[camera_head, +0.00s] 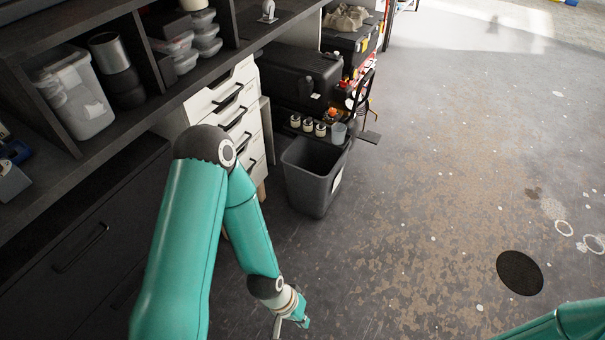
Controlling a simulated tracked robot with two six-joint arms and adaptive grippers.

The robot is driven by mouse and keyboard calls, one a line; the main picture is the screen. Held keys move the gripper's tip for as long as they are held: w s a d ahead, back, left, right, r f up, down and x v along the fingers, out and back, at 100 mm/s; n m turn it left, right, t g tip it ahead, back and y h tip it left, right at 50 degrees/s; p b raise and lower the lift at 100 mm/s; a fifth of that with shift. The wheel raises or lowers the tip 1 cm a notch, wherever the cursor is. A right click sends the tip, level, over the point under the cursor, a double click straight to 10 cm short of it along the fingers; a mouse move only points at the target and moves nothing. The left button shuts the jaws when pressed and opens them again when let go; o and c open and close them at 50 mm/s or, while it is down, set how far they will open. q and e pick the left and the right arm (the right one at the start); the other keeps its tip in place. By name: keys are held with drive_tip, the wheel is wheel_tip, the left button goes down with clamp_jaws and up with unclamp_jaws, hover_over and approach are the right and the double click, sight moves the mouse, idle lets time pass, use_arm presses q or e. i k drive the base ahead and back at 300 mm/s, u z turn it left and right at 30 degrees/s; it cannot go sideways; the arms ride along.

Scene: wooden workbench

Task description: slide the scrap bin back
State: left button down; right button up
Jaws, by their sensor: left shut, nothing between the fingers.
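The scrap bin (308,187) is a dark grey, open-topped bin with a pale label on its right side. It stands upright on the floor in the middle of the head view, in front of a shelf with small jars. My left gripper (291,323) is low at the bottom edge of the view, nearer to me than the bin and apart from it. It is shut and empty, and its tips are partly cut off by the frame edge. Of my right arm only a teal link shows at the bottom right corner; its gripper is out of view.
A white drawer unit (222,103) stands left of the bin. Black cases (299,72) and small jars (308,126) sit behind it. A dark workbench with tubs (72,95) runs along the left. The worn floor (430,170) to the right is open, with a round dark cover (520,272).

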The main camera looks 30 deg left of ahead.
sight(313, 170)
drive_tip(key=z, duration=0.05)
drive_tip(key=i, duration=1.65)
drive_tip(key=u, duration=0.05)
